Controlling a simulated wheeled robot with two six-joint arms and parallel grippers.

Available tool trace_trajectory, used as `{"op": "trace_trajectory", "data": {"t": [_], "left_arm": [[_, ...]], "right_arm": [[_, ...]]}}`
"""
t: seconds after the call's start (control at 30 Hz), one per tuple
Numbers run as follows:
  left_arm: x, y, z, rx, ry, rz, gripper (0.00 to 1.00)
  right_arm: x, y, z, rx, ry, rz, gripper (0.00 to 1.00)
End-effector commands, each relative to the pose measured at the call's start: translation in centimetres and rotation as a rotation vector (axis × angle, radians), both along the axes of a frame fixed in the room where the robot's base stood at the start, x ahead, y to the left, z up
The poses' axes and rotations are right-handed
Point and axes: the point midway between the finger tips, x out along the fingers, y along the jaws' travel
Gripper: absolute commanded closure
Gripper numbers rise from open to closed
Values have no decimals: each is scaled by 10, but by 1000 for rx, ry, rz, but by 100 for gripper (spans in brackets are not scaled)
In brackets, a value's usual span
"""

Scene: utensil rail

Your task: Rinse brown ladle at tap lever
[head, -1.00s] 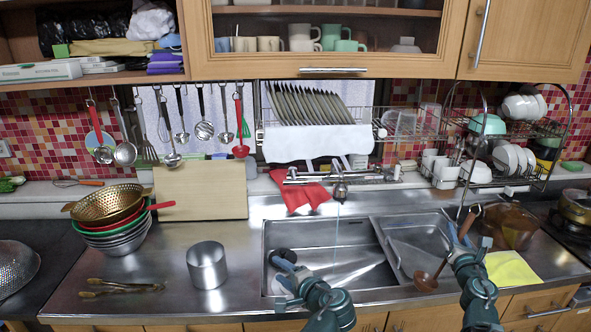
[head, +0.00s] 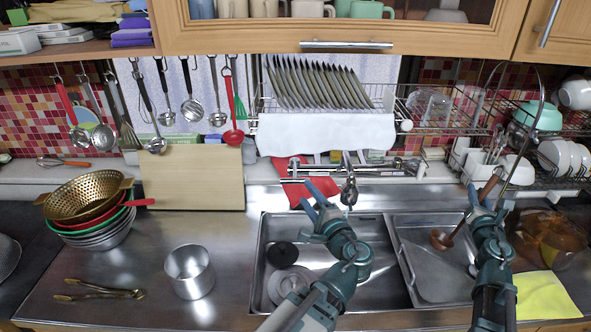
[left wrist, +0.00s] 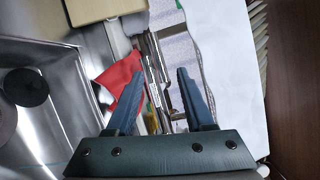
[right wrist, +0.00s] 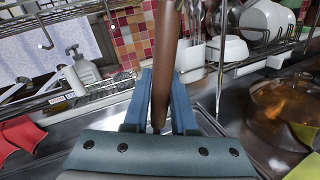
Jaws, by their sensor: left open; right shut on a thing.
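The brown ladle (head: 456,224) hangs bowl-down from my right gripper (head: 487,197), its bowl over the right basin. In the right wrist view its brown handle (right wrist: 166,60) lies between the shut fingers. My left gripper (head: 318,192) is open and empty, just in front of the tap (head: 350,182), by the left end of the horizontal tap bar with its lever (head: 294,181). In the left wrist view the metal tap bar (left wrist: 153,75) shows between the open fingers, apparently beyond them. I cannot tell whether they touch it. My left arm covers part of the sink below the tap.
The double sink (head: 258,250) holds a dark round piece. A red cloth (head: 303,180) lies behind it. A dish rack (head: 450,125) stands close behind my right gripper. A metal pot (head: 189,272), tongs (head: 98,291) and stacked colanders (head: 90,205) are on the left counter.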

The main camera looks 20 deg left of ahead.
Motion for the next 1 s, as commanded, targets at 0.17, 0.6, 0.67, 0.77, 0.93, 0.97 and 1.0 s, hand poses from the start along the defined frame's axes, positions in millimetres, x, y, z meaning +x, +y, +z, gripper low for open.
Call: {"op": "trace_trajectory", "data": {"t": [0.17,0.6,0.67,0.77,0.93,0.97,1.0], "left_arm": [[18,14,-1,-1,0,4,47],[78,63,-2,-2,0,3,47],[83,67,-2,-2,1,2,47],[89,72,-2,-2,1,2,47],[92,75,-2,-1,0,1,47],[92,75,-2,-1,0,0,47],[92,75,-2,-1,0,0,47]], "right_arm": [[0,0,0,0,0,0,100],[0,0,-1,0,0,0,100],[0,0,-1,0,0,0,100],[0,0,-2,0,0,0,100],[0,0,-2,0,0,0,100],[0,0,-2,0,0,0,100],[0,0,-2,0,0,0,100]]}}
